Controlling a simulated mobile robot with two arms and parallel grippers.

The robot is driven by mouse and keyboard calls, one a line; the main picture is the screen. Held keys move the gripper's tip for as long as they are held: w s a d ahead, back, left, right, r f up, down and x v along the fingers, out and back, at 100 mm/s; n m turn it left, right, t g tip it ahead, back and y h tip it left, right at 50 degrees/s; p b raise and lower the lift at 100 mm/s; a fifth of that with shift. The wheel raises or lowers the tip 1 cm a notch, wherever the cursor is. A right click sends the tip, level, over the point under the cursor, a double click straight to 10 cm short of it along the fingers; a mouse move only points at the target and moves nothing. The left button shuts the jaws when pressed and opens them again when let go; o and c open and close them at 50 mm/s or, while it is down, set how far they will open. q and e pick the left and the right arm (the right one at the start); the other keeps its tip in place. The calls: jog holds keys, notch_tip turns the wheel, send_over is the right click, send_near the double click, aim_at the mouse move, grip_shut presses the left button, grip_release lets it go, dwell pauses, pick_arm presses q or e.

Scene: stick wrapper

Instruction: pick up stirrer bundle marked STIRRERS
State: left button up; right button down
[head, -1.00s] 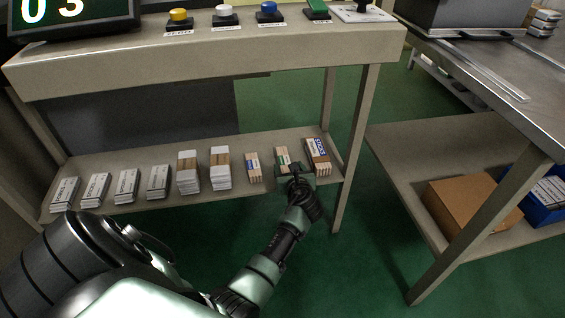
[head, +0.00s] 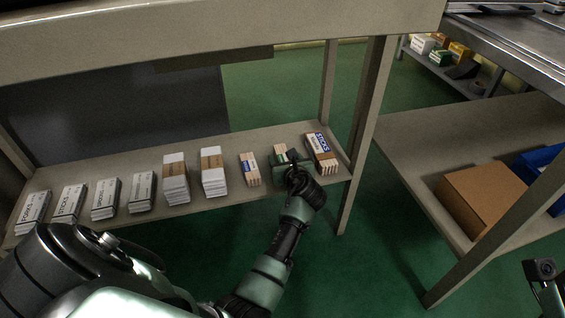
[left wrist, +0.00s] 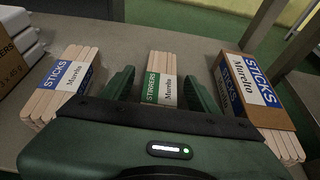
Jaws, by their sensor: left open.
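The stirrer bundle (left wrist: 161,90) has pale wooden sticks and a green-and-white label reading STIRRERS. It lies on the low shelf, and it also shows in the head view (head: 281,150), partly covered by my gripper. My left gripper (left wrist: 160,82) is open, with one green finger on each side of the bundle; I cannot tell whether they touch it. In the head view my left gripper (head: 292,158) is over the shelf's front edge at the bundle.
A blue-labelled STICKS bundle (left wrist: 62,84) lies to the left and a brown STICKS box (left wrist: 256,98) close on the right. White packs (head: 105,198) line the shelf (head: 230,144) farther left. A table leg (head: 364,140) stands to the right. A cardboard box (head: 482,200) sits on another shelf.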

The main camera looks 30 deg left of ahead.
pick_arm(q)
grip_shut()
jog(key=shift+r, duration=0.15)
